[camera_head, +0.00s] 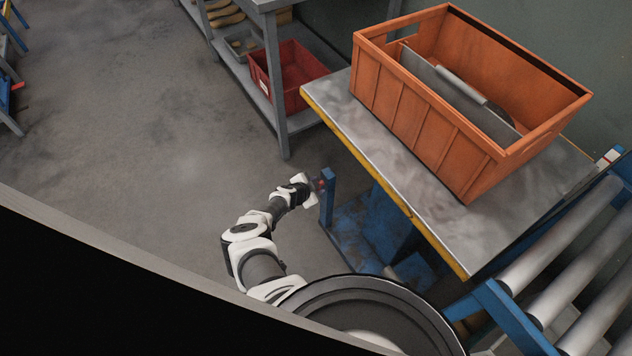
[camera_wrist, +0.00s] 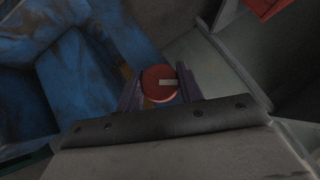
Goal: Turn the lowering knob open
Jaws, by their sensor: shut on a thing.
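The post stands beside the lift table (camera_head: 350,126), which has a metal top and a yellow edge.
An orange crate (camera_head: 415,110) holding grey parts stands on the lift table. A roller conveyor (camera_head: 560,235) is at the right. A grey rack (camera_head: 274,80) with a red bin (camera_head: 297,75) stands behind.

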